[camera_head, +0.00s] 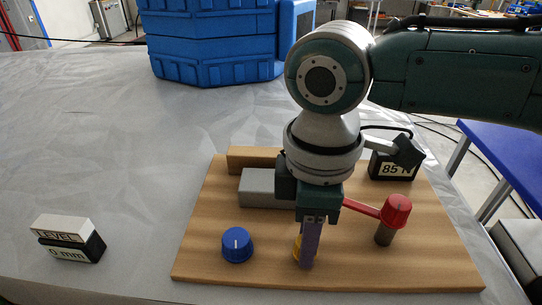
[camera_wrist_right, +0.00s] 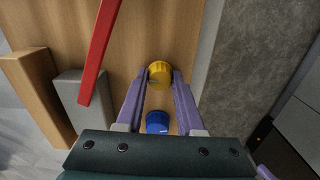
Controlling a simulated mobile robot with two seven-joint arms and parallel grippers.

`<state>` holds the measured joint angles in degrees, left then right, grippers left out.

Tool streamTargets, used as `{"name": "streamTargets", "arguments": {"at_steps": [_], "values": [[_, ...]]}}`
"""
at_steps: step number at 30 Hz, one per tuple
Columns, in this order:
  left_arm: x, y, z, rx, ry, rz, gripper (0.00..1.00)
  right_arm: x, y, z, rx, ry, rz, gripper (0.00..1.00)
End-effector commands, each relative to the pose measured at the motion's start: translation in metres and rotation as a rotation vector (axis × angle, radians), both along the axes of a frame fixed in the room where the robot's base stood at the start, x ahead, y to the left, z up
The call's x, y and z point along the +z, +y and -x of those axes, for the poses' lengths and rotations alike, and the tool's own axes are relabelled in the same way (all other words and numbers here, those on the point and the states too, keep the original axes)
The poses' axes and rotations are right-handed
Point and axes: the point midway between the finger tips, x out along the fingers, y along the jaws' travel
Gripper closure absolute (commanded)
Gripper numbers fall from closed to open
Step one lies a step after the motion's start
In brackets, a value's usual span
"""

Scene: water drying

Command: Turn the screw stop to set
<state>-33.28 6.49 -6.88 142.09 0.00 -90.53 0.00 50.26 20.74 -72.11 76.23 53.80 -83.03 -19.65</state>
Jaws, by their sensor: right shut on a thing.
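A yellow ridged knob (camera_wrist_right: 160,72) sits on the wooden board (camera_head: 205,252). My right gripper (camera_head: 304,262) points down at the board's front middle and is shut on this knob; the fingers hide most of it in the head view. In the right wrist view the two purple fingertips (camera_wrist_right: 161,78) touch the knob's sides. A blue knob (camera_head: 237,244) with a white pointer line stands on the board to the left of the gripper. It also shows between the fingers in the wrist view (camera_wrist_right: 157,122). My left gripper is not seen.
A red lever with a red cap (camera_head: 397,210) stands right of the gripper. A grey block (camera_head: 257,188) lies behind it. A display reading 85 N (camera_head: 395,168) is at the back right. A LEVEL 0 mm display (camera_head: 68,240) is at left. A blue crate (camera_head: 215,45) stands behind.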

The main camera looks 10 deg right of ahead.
Motion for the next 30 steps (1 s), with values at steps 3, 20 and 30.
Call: {"name": "streamTargets", "arguments": {"at_steps": [3, 20, 30], "values": [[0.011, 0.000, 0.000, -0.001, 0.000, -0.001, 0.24, 0.004, 0.001, 0.001, -0.057, 0.003, -0.002, 1.00], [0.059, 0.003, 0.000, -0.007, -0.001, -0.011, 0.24, 0.004, 0.002, 0.001, -0.552, 0.005, -0.003, 1.00], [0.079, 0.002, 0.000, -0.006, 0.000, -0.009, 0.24, 0.004, 0.002, 0.001, -0.874, 0.005, -0.002, 1.00]]}}
